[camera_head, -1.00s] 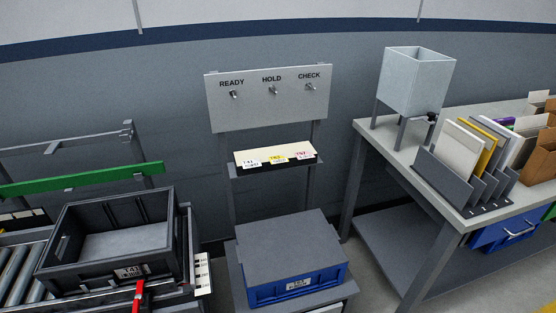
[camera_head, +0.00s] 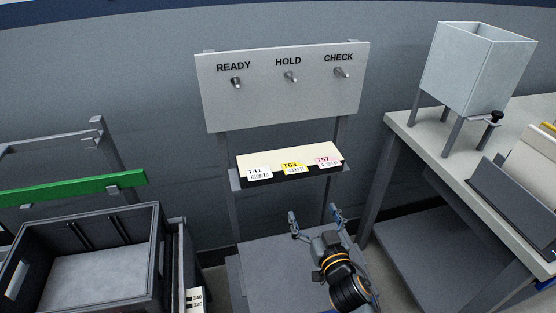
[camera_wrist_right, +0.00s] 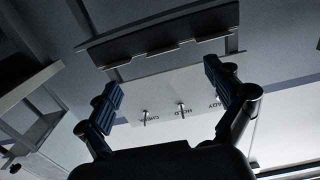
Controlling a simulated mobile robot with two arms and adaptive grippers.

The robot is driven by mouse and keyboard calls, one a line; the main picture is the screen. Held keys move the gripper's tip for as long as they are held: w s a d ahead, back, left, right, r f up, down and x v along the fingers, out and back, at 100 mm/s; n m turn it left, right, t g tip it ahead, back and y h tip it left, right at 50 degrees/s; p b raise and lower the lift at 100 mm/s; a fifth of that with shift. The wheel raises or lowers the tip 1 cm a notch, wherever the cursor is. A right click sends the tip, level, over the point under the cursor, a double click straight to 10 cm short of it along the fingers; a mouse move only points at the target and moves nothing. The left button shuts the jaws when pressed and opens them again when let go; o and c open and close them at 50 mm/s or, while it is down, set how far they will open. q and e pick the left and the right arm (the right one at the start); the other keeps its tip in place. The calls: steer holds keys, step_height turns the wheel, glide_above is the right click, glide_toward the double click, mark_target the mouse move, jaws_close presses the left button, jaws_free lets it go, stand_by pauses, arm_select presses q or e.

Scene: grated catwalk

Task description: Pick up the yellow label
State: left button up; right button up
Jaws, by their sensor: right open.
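The yellow label (camera_head: 292,168), marked T63, hangs at the front of a small cream-topped shelf (camera_head: 262,159). It sits between the white label T41 (camera_head: 259,173) and the pink-marked label T57 (camera_head: 327,161). My right gripper (camera_head: 315,213) is open and empty, below and in front of the shelf, a little right of the yellow label. In the right wrist view the open fingers (camera_wrist_right: 168,97) frame the sign board and the shelf's dark underside (camera_wrist_right: 160,35); the yellow label cannot be made out there. My left gripper is not in view.
A board (camera_head: 280,100) with three pegs under READY, HOLD and CHECK stands above the shelf. A dark crate (camera_head: 85,275) is at left. A grey bench (camera_head: 450,160) with a hopper (camera_head: 475,75) is at right.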

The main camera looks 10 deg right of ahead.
mark_target(295, 167)
steer(key=w+r, duration=0.1)
steer(key=w, duration=1.2)
steer(key=shift+w+a+r+p, duration=0.2)
steer(key=shift+w+r+p, duration=0.15)
steer(key=shift+c, duration=0.3)
steer(key=c, duration=0.7)
